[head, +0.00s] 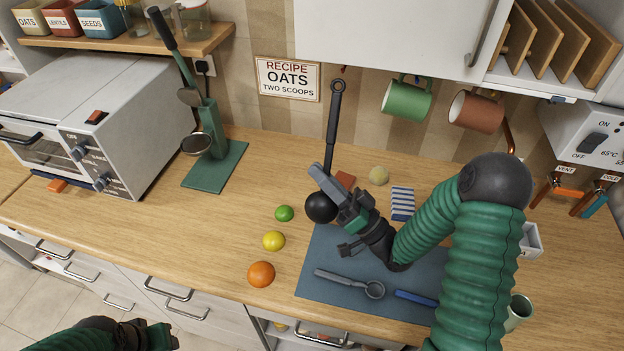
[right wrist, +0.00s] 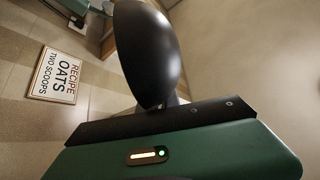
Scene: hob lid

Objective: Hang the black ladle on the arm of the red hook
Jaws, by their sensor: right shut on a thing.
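The black ladle (head: 331,130) is upright, its ring end up and its round bowl (head: 320,207) low. My right gripper (head: 325,178) is shut on the ladle's handle just above the bowl. In the right wrist view the black bowl (right wrist: 147,55) fills the upper middle. A small part of the red hook (head: 343,69) shows under the wall cabinet, close above the ladle's ring. I cannot tell whether the ring is around its arm or apart from it. My left gripper (head: 160,338) is at the bottom left edge, away from everything; its jaw state is unclear.
Green (head: 407,100) and brown (head: 476,111) mugs hang right of the ladle. A recipe sign (head: 288,79) is on the wall. A green stand (head: 212,130) with utensils is at left. Fruit and a blue mat (head: 325,250) with a grey ladle (head: 345,282) lie on the counter.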

